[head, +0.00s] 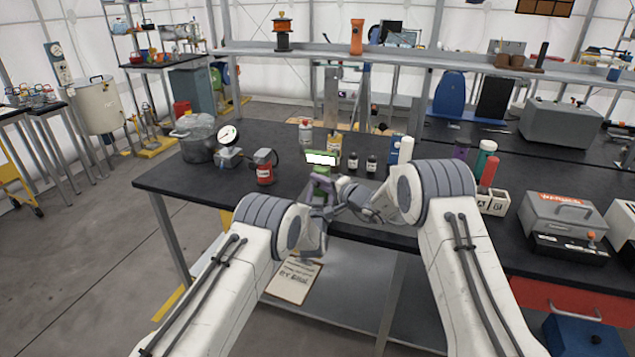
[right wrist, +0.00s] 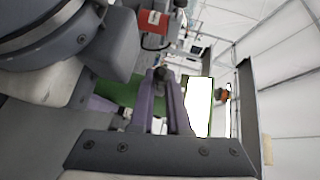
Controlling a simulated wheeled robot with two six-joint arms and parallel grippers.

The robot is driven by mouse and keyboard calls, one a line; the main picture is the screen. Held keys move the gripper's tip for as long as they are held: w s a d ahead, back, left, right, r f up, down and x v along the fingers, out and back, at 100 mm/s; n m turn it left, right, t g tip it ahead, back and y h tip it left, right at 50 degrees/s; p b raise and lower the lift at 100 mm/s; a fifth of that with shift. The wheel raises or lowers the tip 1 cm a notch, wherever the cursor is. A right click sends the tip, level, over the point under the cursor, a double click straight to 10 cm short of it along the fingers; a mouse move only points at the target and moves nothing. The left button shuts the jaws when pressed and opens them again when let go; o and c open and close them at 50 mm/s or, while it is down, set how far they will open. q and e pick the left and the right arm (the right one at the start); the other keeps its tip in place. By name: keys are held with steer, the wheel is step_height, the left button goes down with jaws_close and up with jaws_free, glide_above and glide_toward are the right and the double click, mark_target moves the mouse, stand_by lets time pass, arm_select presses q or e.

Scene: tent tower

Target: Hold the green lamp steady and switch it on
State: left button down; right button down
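The green lamp (head: 323,170) is upright near the front edge of the dark table, with a bright white panel at its top. In the right wrist view its green body (right wrist: 118,90) is partly hidden, and the white panel (right wrist: 198,106) looks lit. My left gripper (head: 320,188) has its purple fingers shut around the lamp's lower body. My right gripper (head: 343,186) is at the lamp's right side. In the right wrist view its purple fingers (right wrist: 161,80) come together at the tips, by a small dark knob. Whether they touch the lamp is unclear.
A red can (head: 265,173), a gauge (head: 229,136) and a metal pot (head: 196,138) stand left of the lamp. Small dark bottles (head: 353,161) and a yellow-labelled bottle (head: 334,148) stand close behind it. A clipboard (head: 293,280) lies below. The table's front left is clear.

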steer(key=shift+s+a, duration=0.1)
steer(key=shift+a, duration=0.05)
arm_select(q)
steer(key=shift+d, duration=0.1)
arm_select(e)
steer(key=n+g+y, duration=0.3)
steer(key=shift+d+g, duration=0.2)
steer(key=shift+g, duration=0.1)
steer(key=shift+n+g+y, duration=0.4)
steer(key=shift+n+g, duration=0.2)
steer(key=shift+n, duration=0.1)
steer(key=shift+s, duration=0.1)
steer(key=c, duration=1)
jaws_free()
steer(key=shift+d, duration=0.25)
